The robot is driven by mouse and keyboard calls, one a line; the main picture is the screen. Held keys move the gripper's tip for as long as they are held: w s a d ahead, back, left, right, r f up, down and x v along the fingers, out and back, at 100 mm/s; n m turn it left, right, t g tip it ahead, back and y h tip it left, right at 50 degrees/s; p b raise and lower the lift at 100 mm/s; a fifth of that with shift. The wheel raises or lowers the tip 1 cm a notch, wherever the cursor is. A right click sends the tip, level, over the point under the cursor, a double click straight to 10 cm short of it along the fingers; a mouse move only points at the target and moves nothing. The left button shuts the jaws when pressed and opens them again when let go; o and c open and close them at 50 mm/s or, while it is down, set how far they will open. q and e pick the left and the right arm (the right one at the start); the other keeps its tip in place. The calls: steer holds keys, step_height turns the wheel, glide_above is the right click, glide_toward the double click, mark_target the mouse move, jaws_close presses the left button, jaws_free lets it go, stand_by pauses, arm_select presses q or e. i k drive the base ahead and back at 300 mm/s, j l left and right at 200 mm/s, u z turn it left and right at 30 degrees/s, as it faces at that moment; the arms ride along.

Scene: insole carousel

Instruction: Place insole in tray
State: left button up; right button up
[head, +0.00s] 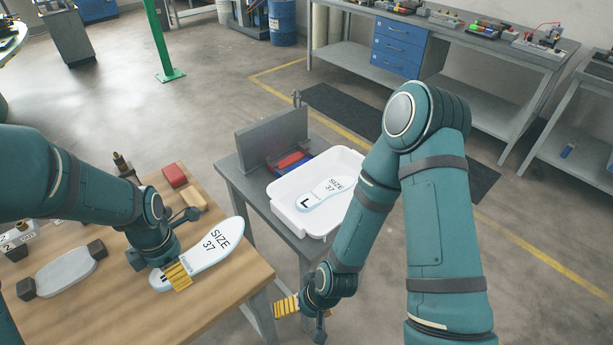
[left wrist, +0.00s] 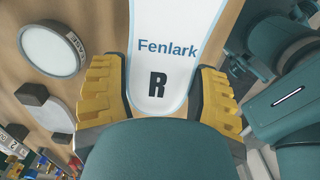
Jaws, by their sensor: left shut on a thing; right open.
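My left gripper (head: 171,278) is shut on the heel end of a white insole (head: 215,245) marked "SIZE 37", above or at the right part of the wooden table. In the left wrist view the same insole (left wrist: 176,45) reads "Fenlark" and "R", with yellow fingers of the left gripper (left wrist: 160,92) on both sides. A white tray (head: 284,212) stands on the grey side table. A second insole (head: 326,192), marked "L" and "SIZE 37", lies inside it. My right gripper (head: 301,308) is open and empty, low in front of the grey table.
The wooden table (head: 118,305) also holds a pale oval plate (head: 65,272) between dark blocks, a red block (head: 174,175) and a tan block (head: 193,199). A grey upright panel (head: 270,140) and red and blue bins (head: 290,161) stand behind the tray. A gap separates the tables.

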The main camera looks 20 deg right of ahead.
mark_target(335, 201)
steer(key=i+l+z, duration=0.1)
steer(key=l, duration=0.25)
steer(key=i+l+z, duration=0.1)
steer(key=l, duration=0.3)
steer(key=i+l, duration=0.25)
steer(key=i+l+z, duration=0.15)
steer(key=l, duration=0.3)
